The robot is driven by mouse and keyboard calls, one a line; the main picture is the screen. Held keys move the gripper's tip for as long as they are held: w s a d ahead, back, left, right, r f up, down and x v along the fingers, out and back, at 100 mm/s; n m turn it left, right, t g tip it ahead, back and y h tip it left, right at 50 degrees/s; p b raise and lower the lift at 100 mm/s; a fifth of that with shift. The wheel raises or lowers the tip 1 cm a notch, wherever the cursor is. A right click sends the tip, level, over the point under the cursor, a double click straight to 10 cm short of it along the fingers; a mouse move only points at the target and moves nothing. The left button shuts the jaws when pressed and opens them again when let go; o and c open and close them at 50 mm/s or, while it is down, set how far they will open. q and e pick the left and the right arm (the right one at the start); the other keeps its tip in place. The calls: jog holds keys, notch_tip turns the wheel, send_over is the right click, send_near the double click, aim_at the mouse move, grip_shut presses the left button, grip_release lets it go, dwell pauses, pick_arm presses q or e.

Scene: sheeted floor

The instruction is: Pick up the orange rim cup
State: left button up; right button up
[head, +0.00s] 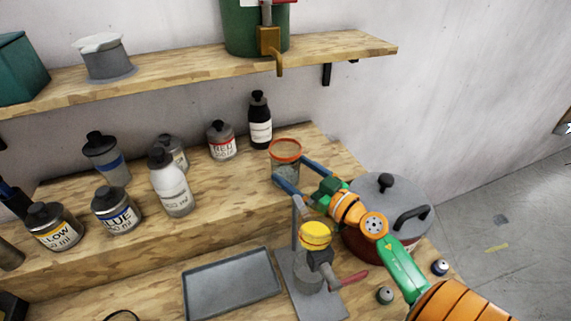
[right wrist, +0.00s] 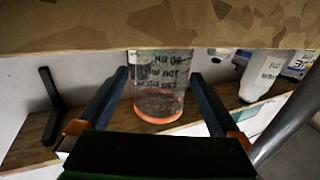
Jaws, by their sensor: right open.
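The orange rim cup (head: 286,149) is a clear, see-through beaker with an orange rim, standing upright on the raised wooden step. My right gripper (head: 289,168) is open, with its two blue-grey fingers at either side of the cup. In the right wrist view the cup (right wrist: 162,85) appears upside down, with printed markings, between the fingers of the right gripper (right wrist: 165,78). Gaps show between the fingers and the cup there. My left gripper is not in view.
A black bottle (head: 260,121) and a red-label bottle (head: 221,141) stand left of the cup. A lidded pot (head: 385,195) is under my right arm. A metal stand (head: 308,277) and grey tray (head: 232,285) are in front. A wooden shelf (head: 180,64) hangs above.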

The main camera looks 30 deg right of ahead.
aim_at(294, 173)
jog(key=w, duration=0.1)
jog(key=w+a, duration=0.1)
jog(key=w, duration=0.1)
jog(key=shift+w+f, duration=0.1)
jog(key=shift+w, duration=0.2)
jog(key=shift+s+d, duration=0.15)
jog(key=shift+s, duration=0.1)
jog(key=c, duration=1.2)
jog(key=shift+c, duration=0.2)
